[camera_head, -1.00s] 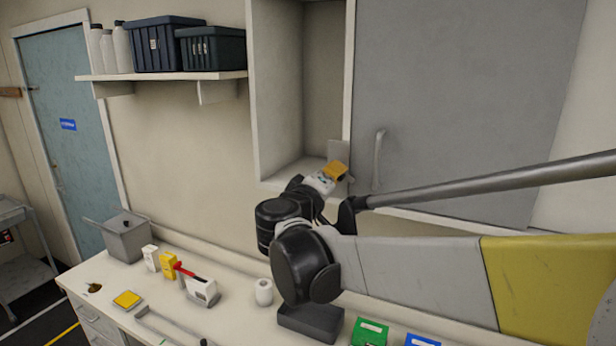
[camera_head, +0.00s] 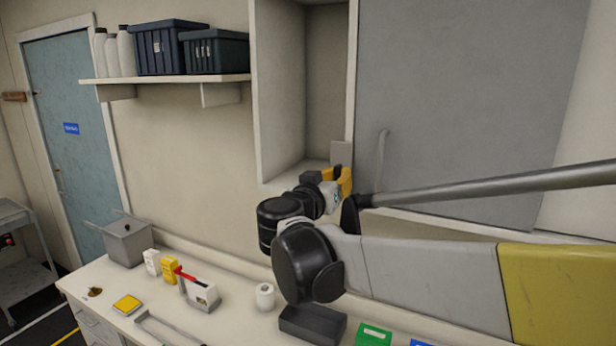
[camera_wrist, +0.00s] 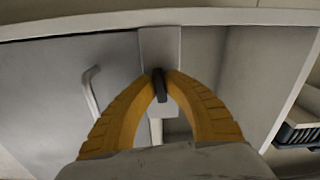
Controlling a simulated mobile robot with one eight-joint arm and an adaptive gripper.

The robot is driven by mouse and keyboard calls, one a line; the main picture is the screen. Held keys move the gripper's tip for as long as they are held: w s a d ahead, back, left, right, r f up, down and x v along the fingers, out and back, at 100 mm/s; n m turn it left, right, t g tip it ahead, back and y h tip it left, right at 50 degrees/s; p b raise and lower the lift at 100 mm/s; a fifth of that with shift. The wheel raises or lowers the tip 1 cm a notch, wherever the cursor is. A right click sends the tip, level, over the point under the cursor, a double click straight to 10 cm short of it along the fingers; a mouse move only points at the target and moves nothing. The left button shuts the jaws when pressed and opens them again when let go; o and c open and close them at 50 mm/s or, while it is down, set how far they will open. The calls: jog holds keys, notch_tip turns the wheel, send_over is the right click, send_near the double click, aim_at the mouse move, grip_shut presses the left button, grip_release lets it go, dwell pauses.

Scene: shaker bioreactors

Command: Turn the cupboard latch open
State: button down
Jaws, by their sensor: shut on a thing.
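The cupboard (camera_head: 305,90) on the wall has an open left compartment and a grey door panel (camera_head: 455,100) on its right, with a bar handle (camera_head: 381,160). The latch shows in the wrist view as a small dark lever (camera_wrist: 160,88) in front of a pale plate (camera_wrist: 161,48) at the panel's edge. The plate also shows in the head view (camera_head: 341,153). My gripper (camera_head: 338,180) has yellow fingers and is at the lower edge of the cupboard. In the wrist view its fingertips (camera_wrist: 160,76) are closed around the dark lever. The lever's far end is partly hidden by the fingers.
A shelf (camera_head: 165,77) with dark blue bins (camera_head: 215,52) and white bottles is to the left. Below, a counter (camera_head: 235,318) holds a grey container (camera_head: 127,243), small boxes, a white roll (camera_head: 265,296) and a dark tray (camera_head: 312,324).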

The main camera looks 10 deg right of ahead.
jog(key=shift+m, duration=0.7)
jog(key=shift+r, duration=0.1)
jog(key=c, duration=1.5)
grip_release()
jog(key=shift+o, duration=0.2)
jog(key=v, duration=1.2)
